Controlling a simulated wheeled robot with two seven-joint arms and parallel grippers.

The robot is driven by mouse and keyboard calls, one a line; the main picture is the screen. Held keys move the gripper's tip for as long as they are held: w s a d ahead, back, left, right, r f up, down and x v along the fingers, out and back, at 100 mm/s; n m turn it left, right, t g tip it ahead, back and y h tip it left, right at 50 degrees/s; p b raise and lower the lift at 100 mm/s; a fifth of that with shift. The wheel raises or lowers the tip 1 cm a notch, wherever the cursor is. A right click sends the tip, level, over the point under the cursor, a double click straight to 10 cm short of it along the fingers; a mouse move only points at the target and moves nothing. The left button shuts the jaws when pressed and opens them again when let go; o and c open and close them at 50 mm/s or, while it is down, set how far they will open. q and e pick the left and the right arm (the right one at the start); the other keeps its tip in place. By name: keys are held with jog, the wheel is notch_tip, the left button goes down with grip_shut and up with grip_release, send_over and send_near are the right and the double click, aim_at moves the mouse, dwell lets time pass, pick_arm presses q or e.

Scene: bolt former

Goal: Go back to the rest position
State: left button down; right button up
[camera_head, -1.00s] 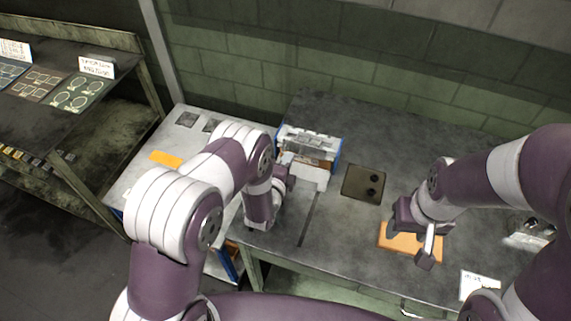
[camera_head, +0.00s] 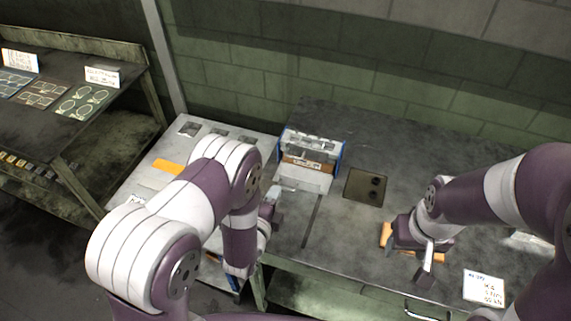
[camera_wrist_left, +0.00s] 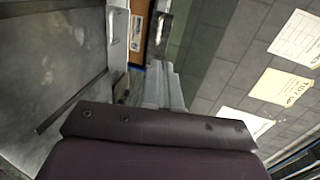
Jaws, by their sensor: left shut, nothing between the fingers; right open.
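My left gripper (camera_head: 270,207) is at the front left edge of the workbench, left of the bolt former (camera_head: 308,160) and apart from it. Its fingers (camera_wrist_left: 165,85) are shut with nothing between them in the left wrist view. The bolt former is a small machine with blue sides, a clear top and a white front. My right gripper (camera_head: 428,262) is open over the right part of the bench, above an orange block (camera_head: 386,234) that it partly hides.
A shelf rack (camera_head: 60,135) stands at far left. A block wall is behind.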

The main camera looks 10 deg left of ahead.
pick_arm(q)
jog(key=s+f+n+g, duration=0.1)
jog(key=f, duration=0.1)
jog(key=s+f+n+g, duration=0.1)
jog(key=f+n, duration=0.1)
jog(key=s+f+n+g, duration=0.1)
jog(key=f+g, duration=0.1)
jog(key=shift+a+f+y, duration=0.25)
jog(key=shift+f+y, duration=0.05)
jog(key=shift+f, duration=0.05)
jog(key=s+n+g, duration=0.1)
jog(key=s+f+n+g, duration=0.1)
jog(key=s+n+g, duration=0.1)
jog(key=shift+a+f+n+g+y, duration=0.3)
jog(key=shift+f+n, duration=0.05)
jog(key=shift+n, duration=0.05)
jog(key=s+a+r+n+g+y, duration=0.1)
jog(key=s+a+r+n+g, duration=0.3)
jog(key=s+r+n+g, duration=0.55)
notch_tip(320, 180, up, 10)
jog(key=a+n+t, duration=0.2)
jog(key=t, duration=0.1)
jog(key=shift+a+f, duration=0.15)
jog(key=shift+a, duration=0.2)
pick_arm(e)
jog(key=shift+w+f, duration=0.1)
jog(key=shift+w, duration=0.2)
